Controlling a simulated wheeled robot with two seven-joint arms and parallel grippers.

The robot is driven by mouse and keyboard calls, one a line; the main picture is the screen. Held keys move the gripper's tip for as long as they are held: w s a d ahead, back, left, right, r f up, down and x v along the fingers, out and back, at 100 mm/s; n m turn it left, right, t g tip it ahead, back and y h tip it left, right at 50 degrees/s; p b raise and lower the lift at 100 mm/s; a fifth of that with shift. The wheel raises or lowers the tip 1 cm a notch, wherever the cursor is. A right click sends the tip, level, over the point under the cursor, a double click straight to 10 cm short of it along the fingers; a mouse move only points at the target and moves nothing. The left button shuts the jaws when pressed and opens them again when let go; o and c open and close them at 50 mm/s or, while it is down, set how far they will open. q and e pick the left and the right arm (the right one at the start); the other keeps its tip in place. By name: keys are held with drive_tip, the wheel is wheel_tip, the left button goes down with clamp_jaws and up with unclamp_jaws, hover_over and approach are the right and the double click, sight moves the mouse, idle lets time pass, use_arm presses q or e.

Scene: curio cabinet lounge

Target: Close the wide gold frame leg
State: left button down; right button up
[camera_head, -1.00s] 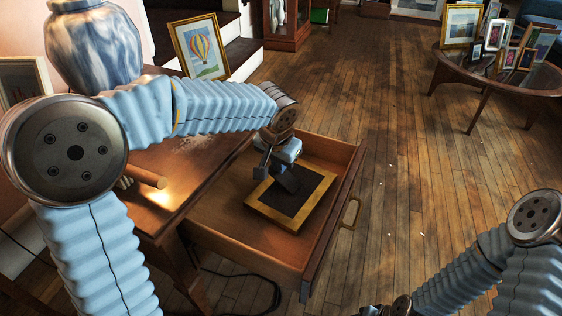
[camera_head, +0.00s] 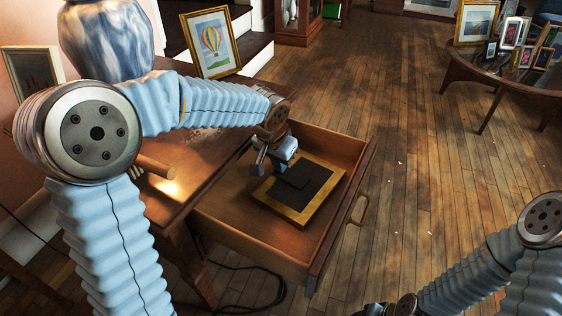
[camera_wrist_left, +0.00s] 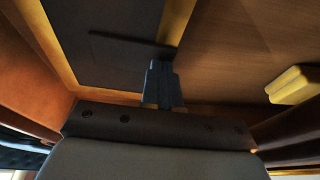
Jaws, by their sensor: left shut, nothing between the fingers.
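The wide gold frame (camera_head: 318,207) lies in the open drawer with its dark back (camera_head: 321,181) facing up. Its dark leg (camera_head: 293,178) lies low over the back; I cannot tell whether it is fully flat. In the left wrist view the leg's straight edge (camera_wrist_left: 112,38) crosses the dark back (camera_wrist_left: 130,68), beside the gold border (camera_wrist_left: 62,50). My left gripper (camera_head: 268,160) is shut and empty, just above the frame's far left side. Its fingers (camera_wrist_left: 160,80) show in the wrist view near the leg; contact is unclear. My right gripper is out of view.
The drawer's walls (camera_head: 262,249) surround the frame, with a brass handle (camera_head: 360,208) on its front. A marbled vase (camera_head: 105,40) and a balloon picture (camera_head: 211,43) stand on the desk. A glass table (camera_head: 500,72) with several frames is far right. Floor between is clear.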

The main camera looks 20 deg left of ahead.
use_arm(q)
drive_tip(key=shift+r, duration=0.1)
idle(0.4)
drive_tip(key=shift+r+p, duration=0.7)
drive_tip(key=shift+r, duration=0.1)
wheel_tip(320, 180, up, 4)
drive_tip(key=p, duration=0.3)
drive_tip(key=shift+f, duration=0.1)
drive_tip(key=s+a+r+p, duration=0.2)
drive_tip(key=a+r, duration=0.1)
drive_tip(key=r, duration=0.6)
drive_tip(key=shift+a, duration=0.4)
